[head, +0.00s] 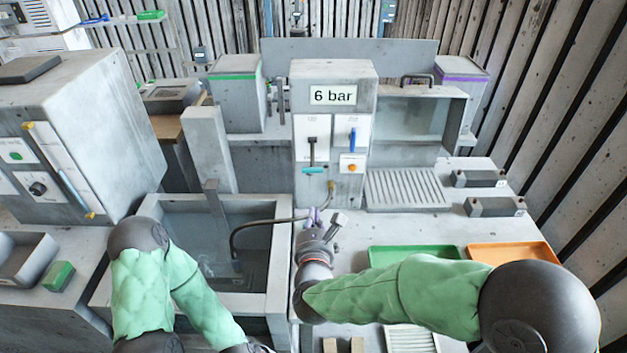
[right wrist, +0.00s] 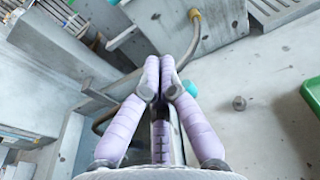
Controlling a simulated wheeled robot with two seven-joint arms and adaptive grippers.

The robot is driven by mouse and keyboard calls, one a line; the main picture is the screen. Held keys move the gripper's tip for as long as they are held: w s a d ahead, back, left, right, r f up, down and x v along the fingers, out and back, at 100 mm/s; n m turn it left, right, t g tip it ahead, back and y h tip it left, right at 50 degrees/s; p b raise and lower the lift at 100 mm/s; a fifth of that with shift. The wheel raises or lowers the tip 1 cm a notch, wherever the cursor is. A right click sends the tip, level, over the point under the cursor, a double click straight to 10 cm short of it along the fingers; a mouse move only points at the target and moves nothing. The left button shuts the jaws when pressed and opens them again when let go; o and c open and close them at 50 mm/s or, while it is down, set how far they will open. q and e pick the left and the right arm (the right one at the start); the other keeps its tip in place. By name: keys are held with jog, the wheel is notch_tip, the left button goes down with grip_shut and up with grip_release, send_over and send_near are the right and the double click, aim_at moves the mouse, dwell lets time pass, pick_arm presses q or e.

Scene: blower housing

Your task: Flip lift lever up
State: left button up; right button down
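A grey control box marked "6 bar" (head: 333,96) stands at the back centre. On its left panel a lever with a dark stem and teal handle (head: 313,170) hangs down. Beside it a blue lever (head: 352,140) points up. The small labels are unreadable, so I cannot tell which is the lift lever. My right gripper (head: 314,215) is below and in front of the box, apart from the teal handle. In the right wrist view its purple fingers (right wrist: 160,75) are together with nothing visible between them; a teal piece (right wrist: 190,88) shows just right of them. My left gripper is out of view.
A curved hose (head: 262,222) runs from the box into the open basin (head: 280,265), close to my right gripper. A green tray (head: 405,254) and an orange tray (head: 515,254) lie to the right. An orange button (head: 351,167) sits below the blue lever.

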aim_at(312, 156)
jog(key=shift+w, duration=0.1)
jog(key=w+f+b, duration=0.2)
jog(key=w, duration=0.8)
jog(key=r, duration=0.2)
jog(key=s+r+p, duration=0.1)
jog(key=r, duration=0.1)
jog(key=shift+r, duration=0.25)
jog(key=shift+s+r+g+p, duration=0.2)
jog(key=shift+r+g+p, duration=0.1)
jog(key=shift+p, duration=0.45)
jog(key=shift+r, duration=0.1)
